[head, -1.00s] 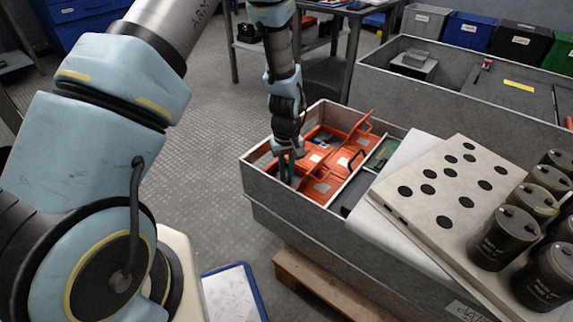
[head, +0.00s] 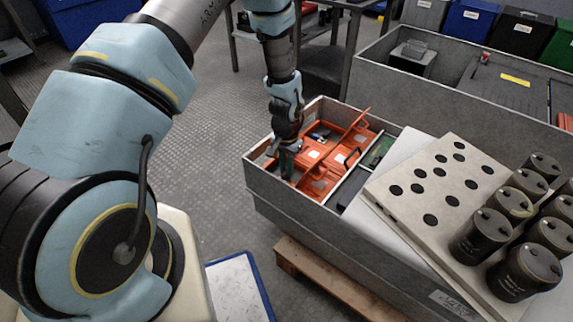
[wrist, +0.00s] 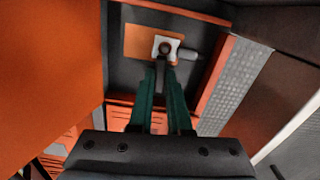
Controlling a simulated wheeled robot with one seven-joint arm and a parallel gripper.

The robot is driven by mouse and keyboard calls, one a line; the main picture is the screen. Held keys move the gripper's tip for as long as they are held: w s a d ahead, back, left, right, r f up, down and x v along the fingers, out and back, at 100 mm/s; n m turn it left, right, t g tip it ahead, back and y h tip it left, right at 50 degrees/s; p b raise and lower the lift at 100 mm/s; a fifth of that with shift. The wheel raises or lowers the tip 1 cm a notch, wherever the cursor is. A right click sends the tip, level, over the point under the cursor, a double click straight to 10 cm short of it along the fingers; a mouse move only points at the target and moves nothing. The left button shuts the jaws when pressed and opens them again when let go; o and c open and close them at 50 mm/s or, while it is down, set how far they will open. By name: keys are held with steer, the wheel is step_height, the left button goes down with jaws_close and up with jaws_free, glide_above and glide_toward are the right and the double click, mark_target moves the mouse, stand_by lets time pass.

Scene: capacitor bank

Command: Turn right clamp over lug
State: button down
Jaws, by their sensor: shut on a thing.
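In the head view my gripper (head: 287,165) points down into the left end of a grey box, among orange panels (head: 312,153). In the wrist view its green fingers (wrist: 163,68) are close together, shut on a small dark part that looks like the clamp (wrist: 161,66). Just beyond the fingertips is a pale square piece with a dark round centre (wrist: 165,47), lying on a copper-coloured plate (wrist: 140,42), probably the lug. A short grey rounded piece (wrist: 187,54) sticks out to its right. The fingers partly hide the clamp, so its exact angle cannot be told.
A large orange panel (wrist: 45,60) stands close on the left in the wrist view. The grey box (head: 300,222) walls surround the gripper. A pale board with dark round holes (head: 440,185) and several black capacitors (head: 480,236) are to the right.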

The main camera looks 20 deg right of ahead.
steer(key=shift+m, duration=0.6)
steer(key=c, duration=1.1)
jaws_free()
steer(key=shift+c, duration=0.2)
step_height(320, 180, up, 11)
steer(key=p, duration=0.2)
